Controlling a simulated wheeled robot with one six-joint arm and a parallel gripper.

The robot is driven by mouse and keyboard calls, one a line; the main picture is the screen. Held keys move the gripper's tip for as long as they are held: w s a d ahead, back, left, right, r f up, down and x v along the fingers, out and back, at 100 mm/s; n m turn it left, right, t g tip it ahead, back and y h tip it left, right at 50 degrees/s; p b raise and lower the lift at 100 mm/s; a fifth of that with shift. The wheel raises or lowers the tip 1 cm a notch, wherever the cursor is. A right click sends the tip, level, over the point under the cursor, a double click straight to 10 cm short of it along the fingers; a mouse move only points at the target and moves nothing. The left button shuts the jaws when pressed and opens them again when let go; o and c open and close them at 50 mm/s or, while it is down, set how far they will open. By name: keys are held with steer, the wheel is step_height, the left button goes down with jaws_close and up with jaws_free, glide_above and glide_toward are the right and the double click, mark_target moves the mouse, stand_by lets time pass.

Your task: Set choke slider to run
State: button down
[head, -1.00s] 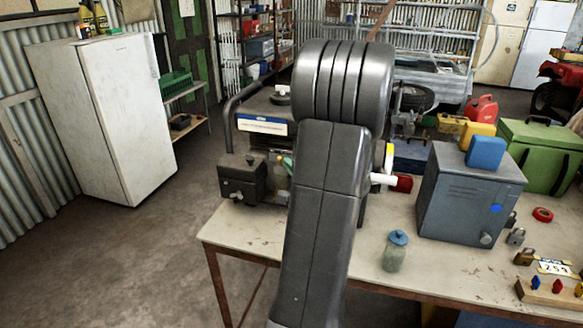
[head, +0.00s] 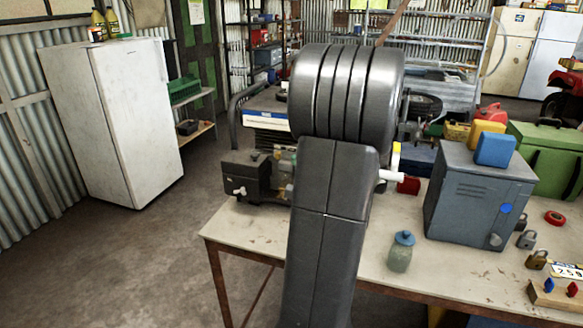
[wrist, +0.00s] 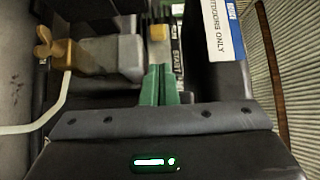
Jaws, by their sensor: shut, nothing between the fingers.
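The choke slider's orange-yellow knob (wrist: 158,32) shows at the top centre of the wrist view, in a dark track beside a label that reads START. My gripper (wrist: 160,72) has green fingers pressed together, with nothing between them. In the picture, its tips lie just below the knob, with a small gap; I cannot tell the depth between them. The dark machine with the white and blue label (head: 265,121) stands on the bench in the head view. My arm hides much of it, and the slider cannot be made out there.
An orange wing-shaped tap (wrist: 55,50) and a pale bent tube lie left of the fingers. On the bench (head: 460,280), a glass jar (head: 401,254) and a grey metal box (head: 470,205) stand to the right of my arm. A white fridge (head: 125,120) stands at left.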

steer(key=b+v, duration=0.1)
steer(key=v, duration=0.9)
steer(key=shift+d, duration=0.25)
steer(key=p, duration=0.2)
glide_toward(281, 155)
steer(key=w, duration=0.5)
steer(key=shift+w+a+p, duration=0.15)
steer(key=shift+a+p, duration=0.1)
steer(key=shift+a, duration=0.35)
steer(key=shift+w+a+p, duration=0.2)
steer(key=shift+a+p, duration=0.05)
steer(key=shift+a, duration=0.55)
steer(key=shift+f, duration=0.1)
